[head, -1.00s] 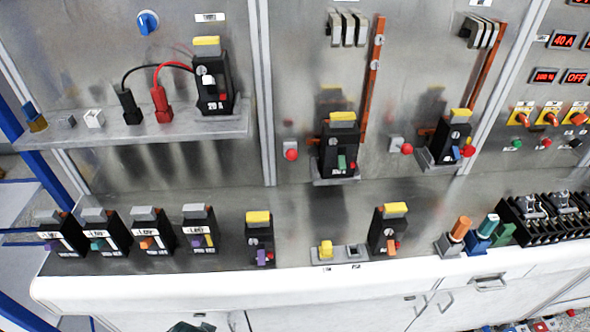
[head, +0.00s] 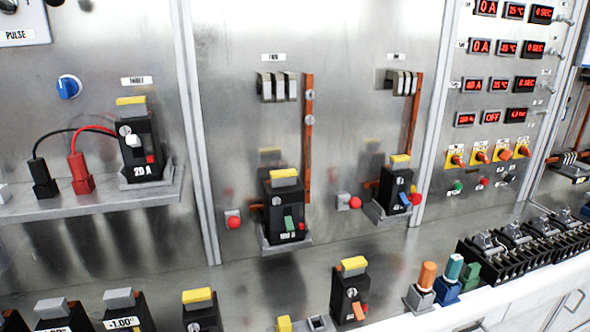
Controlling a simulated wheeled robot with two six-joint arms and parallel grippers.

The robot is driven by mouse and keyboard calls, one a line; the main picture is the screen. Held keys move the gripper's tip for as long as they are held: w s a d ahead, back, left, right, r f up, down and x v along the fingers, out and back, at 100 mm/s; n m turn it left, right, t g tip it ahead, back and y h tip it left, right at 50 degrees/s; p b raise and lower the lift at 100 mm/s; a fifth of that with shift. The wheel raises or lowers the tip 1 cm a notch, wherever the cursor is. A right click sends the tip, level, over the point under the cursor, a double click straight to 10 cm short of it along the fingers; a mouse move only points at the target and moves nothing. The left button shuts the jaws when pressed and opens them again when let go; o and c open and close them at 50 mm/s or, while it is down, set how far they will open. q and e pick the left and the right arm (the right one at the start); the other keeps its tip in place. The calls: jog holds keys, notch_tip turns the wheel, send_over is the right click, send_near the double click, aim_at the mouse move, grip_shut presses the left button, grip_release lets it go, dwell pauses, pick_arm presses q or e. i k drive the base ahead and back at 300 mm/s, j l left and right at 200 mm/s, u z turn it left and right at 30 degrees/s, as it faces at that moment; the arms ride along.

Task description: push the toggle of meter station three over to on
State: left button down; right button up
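The meter panel (head: 497,62) stands at the upper right with several rows of red digital displays. Counted from the top, the third row (head: 499,85) reads about 40 A, 25 °C and 0 SEC. A small metal toggle lever (head: 548,83) sticks out at the right end of this row. Similar levers stand beside the other rows. The toggle is too small to tell its position, and no station number is legible. Neither of my grippers shows in the head view.
Orange rotary handles on yellow plates (head: 480,157) sit below the displays. Black terminal blocks (head: 512,240) and coloured plugs (head: 454,268) stand on the bench below. Breakers (head: 283,210) on small shelves are to the left. The space before the displays looks clear.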

aim_at(552, 91)
jog(key=i+l+z, duration=0.45)
jog(key=l, duration=0.35)
jog(key=i+l+z, duration=0.45)
jog(key=i+l, duration=0.15)
jog(key=l, duration=0.1)
